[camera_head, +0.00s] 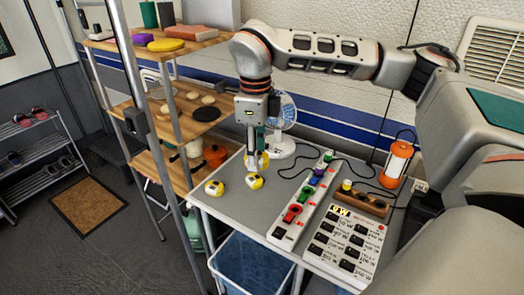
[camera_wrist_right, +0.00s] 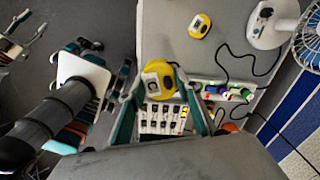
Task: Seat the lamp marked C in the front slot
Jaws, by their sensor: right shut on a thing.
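My right gripper (camera_head: 257,168) is shut on a yellow lamp (camera_wrist_right: 158,80) with a white face and a dark letter that looks like C. The teal fingers stand on both sides of it in the wrist view. In the head view one yellow lamp (camera_head: 214,187) lies near the table's left corner, and two yellow patches show by the fingertips; I cannot tell which is the held one. A wooden slotted block (camera_head: 372,206) stands on the right of the table with a yellow lamp (camera_head: 346,186) at its left end.
A white strip with coloured plugs (camera_head: 282,234) and a white labelled panel (camera_head: 345,250) lie on the table (camera_head: 235,205). A fan (camera_head: 283,150), an orange lantern (camera_head: 397,160) and dark cables are at the back. A shelf rack (camera_head: 160,165) stands left; a blue bin (camera_head: 250,265) is below.

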